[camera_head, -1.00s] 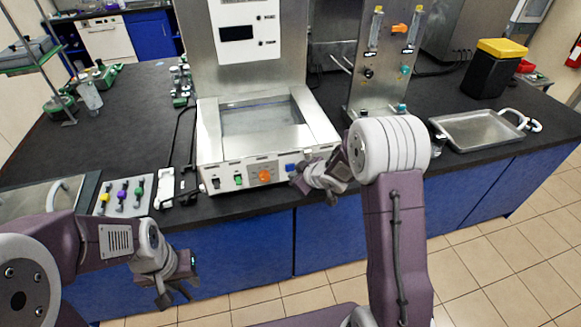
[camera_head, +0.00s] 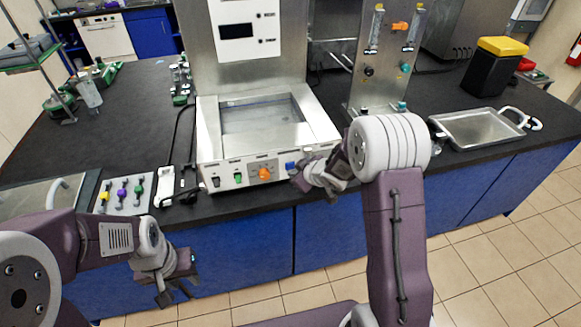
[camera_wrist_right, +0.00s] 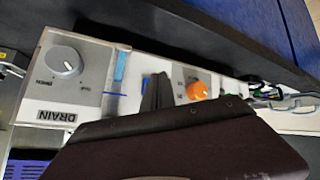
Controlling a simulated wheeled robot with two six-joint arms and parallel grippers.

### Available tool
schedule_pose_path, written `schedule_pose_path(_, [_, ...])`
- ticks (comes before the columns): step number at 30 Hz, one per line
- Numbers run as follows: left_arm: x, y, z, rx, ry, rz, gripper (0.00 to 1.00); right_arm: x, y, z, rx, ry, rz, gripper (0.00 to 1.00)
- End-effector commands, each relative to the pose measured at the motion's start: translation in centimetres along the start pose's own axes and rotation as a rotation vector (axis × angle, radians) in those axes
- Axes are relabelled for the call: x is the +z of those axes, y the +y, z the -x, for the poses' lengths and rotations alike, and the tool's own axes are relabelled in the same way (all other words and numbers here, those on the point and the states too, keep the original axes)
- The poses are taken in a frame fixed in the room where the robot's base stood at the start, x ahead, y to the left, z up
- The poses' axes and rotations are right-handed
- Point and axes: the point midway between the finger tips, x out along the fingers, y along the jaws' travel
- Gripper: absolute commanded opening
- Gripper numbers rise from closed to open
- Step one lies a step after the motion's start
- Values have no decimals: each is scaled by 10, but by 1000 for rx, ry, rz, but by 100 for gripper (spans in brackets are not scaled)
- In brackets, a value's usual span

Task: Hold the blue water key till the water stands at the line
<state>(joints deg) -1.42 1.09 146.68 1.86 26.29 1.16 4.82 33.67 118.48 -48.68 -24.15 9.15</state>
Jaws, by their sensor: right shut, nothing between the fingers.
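The blue water key (camera_head: 291,167) sits at the right of the bath's (camera_head: 213,150) front panel in the head view. My right gripper (camera_head: 297,184) is shut and empty, its fingertips at the key. In the right wrist view its fingers (camera_wrist_right: 157,92) cover most of the key; a blue sliver (camera_wrist_right: 145,83) shows beside them. Whether they press it, I cannot tell. A level window (camera_wrist_right: 119,75) beside it has a blue column ending a little apart from a dark blue line (camera_wrist_right: 115,95). My left gripper (camera_head: 178,284) hangs open and empty before the bench.
On the panel are an orange knob (camera_head: 265,173), a green switch (camera_head: 238,178) and a black switch (camera_head: 216,182). The DRAIN knob (camera_wrist_right: 66,62) shows in the wrist view. A metal tray (camera_head: 478,128) stands right; a box with coloured keys (camera_head: 122,195) stands left.

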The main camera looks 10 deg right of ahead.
Motion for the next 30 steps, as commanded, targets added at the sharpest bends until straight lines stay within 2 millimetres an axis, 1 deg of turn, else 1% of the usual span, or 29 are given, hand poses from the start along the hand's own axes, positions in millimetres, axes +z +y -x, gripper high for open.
schedule_pose_path(24, [0, 0, 0, 0, 0, 0, 36, 0, 0, 0, 0, 0, 0, 0])
schedule_pose_path(30, [-1, 0, 6, 0, 0, 0, 36, -4, 3, -2, 0, 0, 0, 0])
